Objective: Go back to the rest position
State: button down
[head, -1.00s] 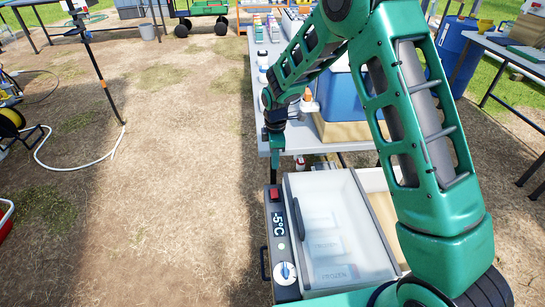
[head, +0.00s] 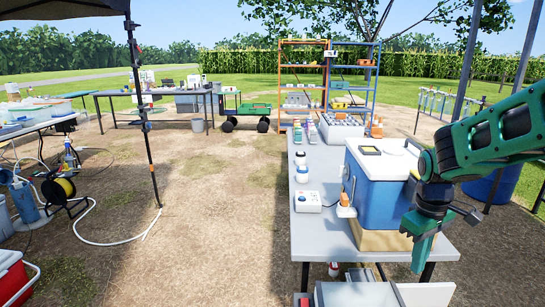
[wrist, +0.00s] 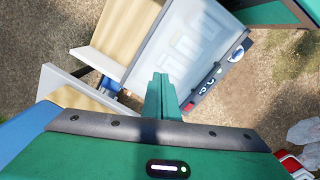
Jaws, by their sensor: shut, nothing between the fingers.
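My gripper (head: 423,252) is at the right in the head view, pointing down past the near right end of the grey table (head: 318,232). It hangs in front of the blue cooler (head: 372,205) with the white lid. In the wrist view my gripper (wrist: 162,82) has its fingers together with nothing between them. Below it there is the freezer box (wrist: 185,50) with a frosted lid and several pale packs inside. I see no contact between the fingers and the box.
Orange and blue shelves (head: 303,75) stand behind. A hose reel (head: 58,188) and a red cooler (head: 14,277) are at the left. The dirt ground (head: 215,200) in the middle is clear.

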jog(key=s+d+r+m, duration=0.1)
jog(key=s+m, duration=0.4)
jog(key=s, duration=0.6)
jog(key=s+d+r+m, duration=0.2)
jog(key=s+d+m, duration=0.2)
jog(key=s, duration=0.7)
jog(key=shift+r+m+y, duration=0.15)
jog(key=shift+m+y, duration=0.25)
jog(key=shift+m, duration=0.3)
jog(key=c, duration=1.8)
grip_release()
jog(key=shift+s, duration=0.45)
